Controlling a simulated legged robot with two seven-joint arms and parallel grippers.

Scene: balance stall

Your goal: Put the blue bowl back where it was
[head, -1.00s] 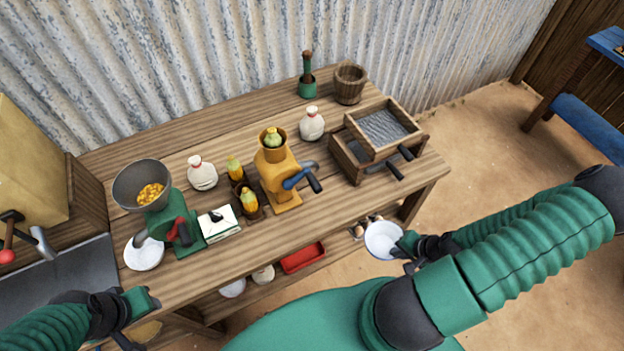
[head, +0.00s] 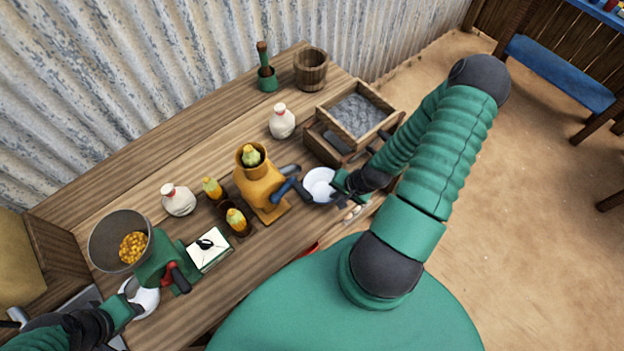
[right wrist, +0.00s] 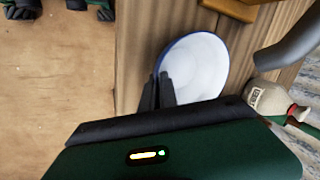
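The blue bowl (head: 319,184) shows its white inside in the head view; its thin blue rim shows in the right wrist view (right wrist: 195,66). My right gripper (head: 343,190) is shut on the bowl's rim, its dark fingers (right wrist: 160,93) together at the near side. The bowl is near the table's front right part, just right of the orange mill (head: 259,184) and its blue-handled crank. I cannot tell whether it touches the tabletop. My left gripper (head: 128,303) is at the lower left, beside a white bowl (head: 148,299) below the green mill; its fingers are not clear.
The green mill (head: 160,262) has a grey hopper of yellow kernels. White sacks (head: 282,122), corn cobs in brown cups and a white box (head: 208,250) stand on the table (head: 150,185).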

